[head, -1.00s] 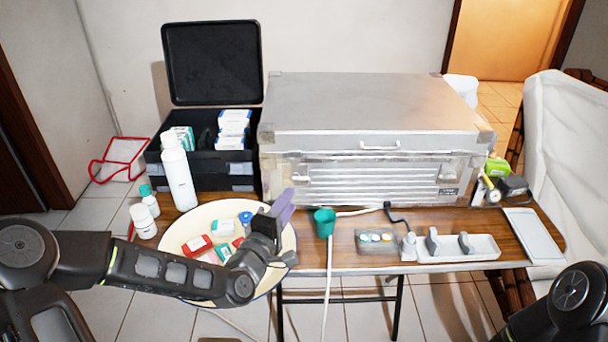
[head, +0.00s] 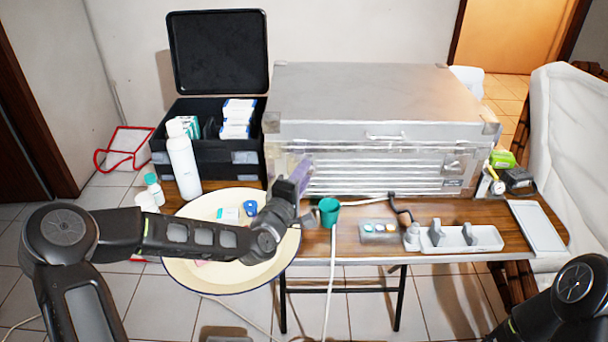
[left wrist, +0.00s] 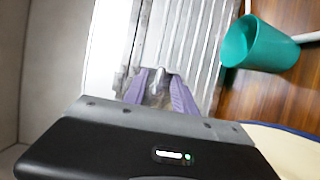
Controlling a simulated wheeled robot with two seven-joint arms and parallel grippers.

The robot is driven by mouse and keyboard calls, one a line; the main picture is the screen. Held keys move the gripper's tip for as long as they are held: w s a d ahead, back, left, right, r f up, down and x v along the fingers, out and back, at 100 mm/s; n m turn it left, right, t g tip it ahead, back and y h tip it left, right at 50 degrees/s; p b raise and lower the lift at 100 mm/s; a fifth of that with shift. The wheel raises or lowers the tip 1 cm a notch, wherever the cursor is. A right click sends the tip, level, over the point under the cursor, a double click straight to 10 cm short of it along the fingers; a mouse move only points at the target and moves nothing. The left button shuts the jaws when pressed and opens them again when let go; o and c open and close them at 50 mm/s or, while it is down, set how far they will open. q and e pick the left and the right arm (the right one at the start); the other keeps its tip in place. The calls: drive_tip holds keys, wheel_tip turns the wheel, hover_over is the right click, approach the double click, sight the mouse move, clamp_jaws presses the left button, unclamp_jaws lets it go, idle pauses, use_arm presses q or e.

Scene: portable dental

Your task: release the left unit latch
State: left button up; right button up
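The silver metal unit (head: 375,95) stands at the back of the table, its ribbed front (left wrist: 192,45) also in the left wrist view. My left gripper (head: 303,168) is at the left part of that front. Its two purple fingers (left wrist: 159,78) are apart in the left wrist view. The left latch (left wrist: 157,82), a small metal piece, shows between the fingertips; whether they touch it I cannot tell. In the head view the gripper hides this latch. The right latch (head: 451,164) shows on the front's right side. My right gripper is out of view.
A green cup (head: 329,212) stands right of my left gripper, also close in the left wrist view (left wrist: 262,45). A cream basin (head: 190,275) lies under my left forearm. A white bottle (head: 183,165) and a black open case (head: 205,150) are left of the unit.

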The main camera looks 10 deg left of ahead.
use_arm(q)
drive_tip(key=shift+w, duration=0.15)
drive_tip(key=shift+c, duration=0.4)
clamp_jaws()
